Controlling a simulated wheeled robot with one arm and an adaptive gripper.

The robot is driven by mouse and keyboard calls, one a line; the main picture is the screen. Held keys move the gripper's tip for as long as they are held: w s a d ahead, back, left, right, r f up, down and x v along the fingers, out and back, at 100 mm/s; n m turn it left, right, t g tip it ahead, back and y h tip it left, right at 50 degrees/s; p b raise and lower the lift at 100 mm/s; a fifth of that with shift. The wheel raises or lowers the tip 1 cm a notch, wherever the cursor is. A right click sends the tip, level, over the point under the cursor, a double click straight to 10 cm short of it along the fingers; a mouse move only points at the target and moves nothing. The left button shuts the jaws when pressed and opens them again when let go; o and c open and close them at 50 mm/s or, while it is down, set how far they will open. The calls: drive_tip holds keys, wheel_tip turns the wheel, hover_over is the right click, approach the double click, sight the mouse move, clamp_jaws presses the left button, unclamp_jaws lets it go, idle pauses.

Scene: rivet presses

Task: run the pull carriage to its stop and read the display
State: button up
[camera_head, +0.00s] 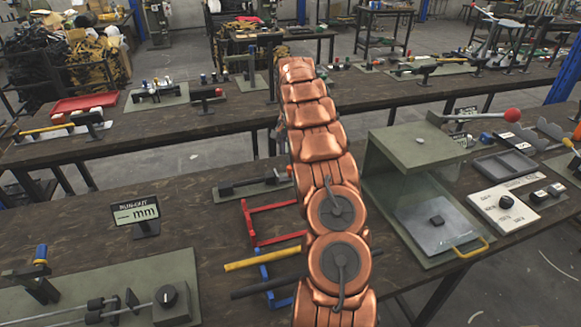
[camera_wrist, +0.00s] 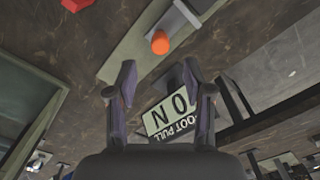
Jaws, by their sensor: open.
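In the wrist view my gripper (camera_wrist: 160,85) is open, its two dark fingers apart with nothing between them. Beyond the fingertips an orange round knob (camera_wrist: 160,42) stands at the end of a pale bar on a green-grey base plate (camera_wrist: 135,55); this looks like the pull carriage. A display sign (camera_wrist: 172,115), turned in this view, seems to read 0 N with a label ending in PULL; a finger partly covers it. In the head view a dark bar on a green plate (camera_head: 240,190) reaches behind my copper arm, and my gripper is hidden there.
A RUN-OUT display (camera_head: 136,213) showing "— mm" stands left on the near bench. Red (camera_head: 270,240), yellow (camera_head: 262,264) and blue frames or handles lie beside my arm. A green hood-like press (camera_head: 415,150) stands right. A slide fixture (camera_head: 110,300) is at front left.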

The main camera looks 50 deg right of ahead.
sight(290, 167)
drive_tip(key=shift+f+p, duration=1.35)
drive_tip(key=shift+f, duration=2.4)
drive_tip(key=shift+a, duration=0.1)
clamp_jaws()
